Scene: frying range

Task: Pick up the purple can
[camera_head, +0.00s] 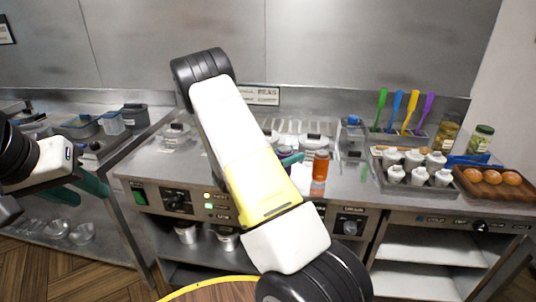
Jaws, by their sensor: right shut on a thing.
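My right arm crosses the middle of the view and hides most of its own gripper. A teal finger of the right gripper (292,160) shows just past the yellow arm link, over the counter. A small bluish-purple edge of the purple can (284,150) shows beside that finger, and the rest of it is hidden behind my arm. The right gripper is shut on it. Whether the can touches the counter cannot be seen. My left gripper (80,188) is at the left, with its teal fingers apart and nothing between them, in front of the left counter.
An orange-brown bottle (320,166) stands just right of the right gripper. Further right are a tray of white bottles (379,178), coloured spatulas (405,110), two jars (480,139) and a wooden tray with round orange items (466,186).

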